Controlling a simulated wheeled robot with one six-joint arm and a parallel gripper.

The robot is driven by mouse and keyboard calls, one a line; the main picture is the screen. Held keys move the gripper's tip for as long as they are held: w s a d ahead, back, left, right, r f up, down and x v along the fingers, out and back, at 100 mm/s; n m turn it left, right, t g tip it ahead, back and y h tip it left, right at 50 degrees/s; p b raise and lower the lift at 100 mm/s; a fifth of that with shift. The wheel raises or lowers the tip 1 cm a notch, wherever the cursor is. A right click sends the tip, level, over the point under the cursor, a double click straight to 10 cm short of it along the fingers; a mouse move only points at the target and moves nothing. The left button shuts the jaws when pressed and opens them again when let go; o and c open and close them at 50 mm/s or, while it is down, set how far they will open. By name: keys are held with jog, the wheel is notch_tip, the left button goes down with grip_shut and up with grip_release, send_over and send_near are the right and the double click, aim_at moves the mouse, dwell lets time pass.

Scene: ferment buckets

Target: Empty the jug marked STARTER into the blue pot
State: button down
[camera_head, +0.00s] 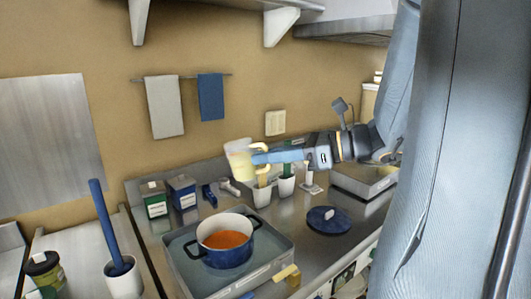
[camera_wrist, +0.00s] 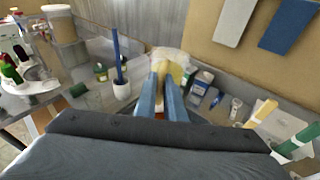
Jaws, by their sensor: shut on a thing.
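A translucent jug (camera_head: 240,160) with pale yellow contents and a yellow handle is held in the air, close to upright with a slight lean. My gripper (camera_head: 260,157) reaches in from the right and is shut on its handle. In the wrist view the jug (camera_wrist: 176,60) sits just beyond my blue fingers (camera_wrist: 163,78). No STARTER marking is readable on it. The blue pot (camera_head: 228,257), open and holding orange-red contents, stands below the jug, nearer the camera. The jug is well above the pot and apart from it. My fingers and wrist hide most of the pot in the wrist view.
The pot stands on a metal tray-like hob (camera_head: 272,274). A blue lid (camera_head: 328,220) lies to its right. A green tin (camera_head: 155,203) and a blue tin (camera_head: 182,192) stand behind, left. A white container (camera_head: 123,279) with a tall blue stick stands left. White cups (camera_head: 286,185) stand behind.

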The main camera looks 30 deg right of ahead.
notch_tip(320, 180, down, 12)
jog(key=g+h+b, duration=0.2)
jog(key=g+b, duration=0.1)
jog(key=b, duration=0.2)
jog(key=shift+m+h, duration=0.3)
jog(key=shift+h, duration=0.1)
jog(key=shift+w+a+p, duration=0.1)
jog(key=shift+a+p, duration=0.05)
jog(key=shift+p, duration=0.35)
jog(key=shift+w+a+f+g+h+p, duration=0.1)
jog(key=shift+f+g+h+p, duration=0.2)
jog(key=shift+p, duration=0.55)
jog(key=shift+w+f+g+h+p, duration=0.1)
jog(key=shift+g+h+p, duration=0.25)
jog(key=shift+p, duration=0.45)
jog(key=shift+w+a+m+g+h+p, duration=0.25)
jog(key=shift+g+h+p, duration=0.3)
jog(key=shift+p, duration=1.65)
jog(key=shift+w+a+m+g+h+p, duration=0.15)
jog(key=shift+w+g+h+p, duration=0.35)
jog(key=shift+p, duration=1.7)
jog(key=shift+s, duration=0.15)
jog(key=shift+w+a+g, duration=0.3)
jog(key=shift+w+g, duration=0.05)
jog(key=shift+g, duration=0.25)
